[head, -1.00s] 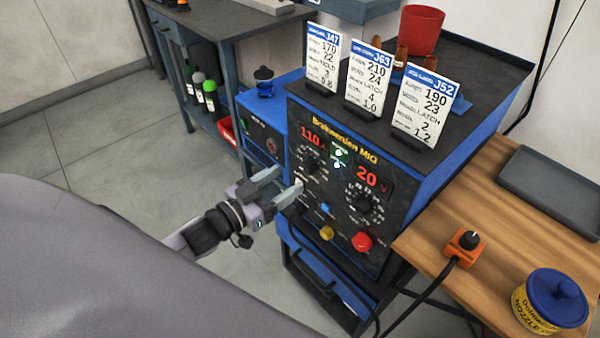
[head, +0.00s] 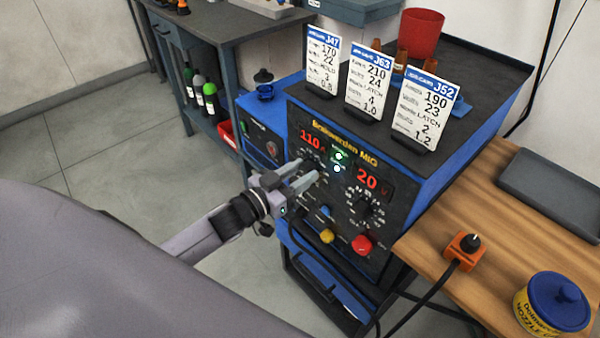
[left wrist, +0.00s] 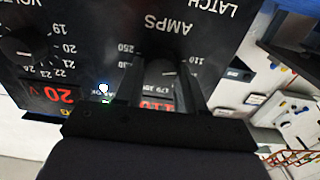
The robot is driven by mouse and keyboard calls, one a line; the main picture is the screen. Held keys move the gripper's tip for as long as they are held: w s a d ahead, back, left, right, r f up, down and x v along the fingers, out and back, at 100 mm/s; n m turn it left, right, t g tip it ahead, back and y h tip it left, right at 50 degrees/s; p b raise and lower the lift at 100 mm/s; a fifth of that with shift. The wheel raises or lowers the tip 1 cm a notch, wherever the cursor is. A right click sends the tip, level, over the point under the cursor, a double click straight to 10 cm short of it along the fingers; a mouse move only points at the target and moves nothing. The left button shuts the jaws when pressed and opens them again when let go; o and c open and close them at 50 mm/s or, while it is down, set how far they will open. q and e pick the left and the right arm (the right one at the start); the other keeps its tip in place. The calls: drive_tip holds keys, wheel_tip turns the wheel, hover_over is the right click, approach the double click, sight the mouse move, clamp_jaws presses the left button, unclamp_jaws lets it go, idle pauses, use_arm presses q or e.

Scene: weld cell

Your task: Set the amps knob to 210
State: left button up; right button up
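The blue and black welder has a front panel (head: 345,180) with a red amps display (head: 312,139) reading 110. The amps knob, below that display, is mostly hidden by my left gripper (head: 309,171) in the head view. In the left wrist view, the dark amps knob (left wrist: 162,70) lies between the two separated fingers of my left gripper (left wrist: 158,68), beneath the upside-down AMPS label. The gripper looks open around the knob; contact cannot be made out. Job card J63 (head: 369,80), on top of the welder, lists 210 amps. My right gripper is out of view.
The volts knob (head: 361,207) sits right of the amps knob, under a display reading 20. Cards J47 (head: 322,62) and J52 (head: 424,108) flank J63. A wooden table (head: 490,240) stands at right.

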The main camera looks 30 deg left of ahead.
use_arm(q)
drive_tip(key=shift+m, duration=1.3)
drive_tip(key=m, duration=0.4)
drive_tip(key=shift+d+m+p, duration=0.15)
drive_tip(key=shift+m+p, duration=0.15)
drive_tip(key=shift+p, duration=0.05)
drive_tip(key=m, duration=0.3)
drive_tip(key=shift+f+m, duration=0.15)
drive_tip(key=shift+m, duration=0.15)
drive_tip(key=shift+f+m+b, duration=0.15)
drive_tip(key=shift+m+b, duration=1.2)
drive_tip(key=shift+m, duration=3.4)
drive_tip(key=shift+f+m+b, duration=0.1)
drive_tip(key=shift+m+b, duration=1.2)
drive_tip(key=shift+m, duration=3.45)
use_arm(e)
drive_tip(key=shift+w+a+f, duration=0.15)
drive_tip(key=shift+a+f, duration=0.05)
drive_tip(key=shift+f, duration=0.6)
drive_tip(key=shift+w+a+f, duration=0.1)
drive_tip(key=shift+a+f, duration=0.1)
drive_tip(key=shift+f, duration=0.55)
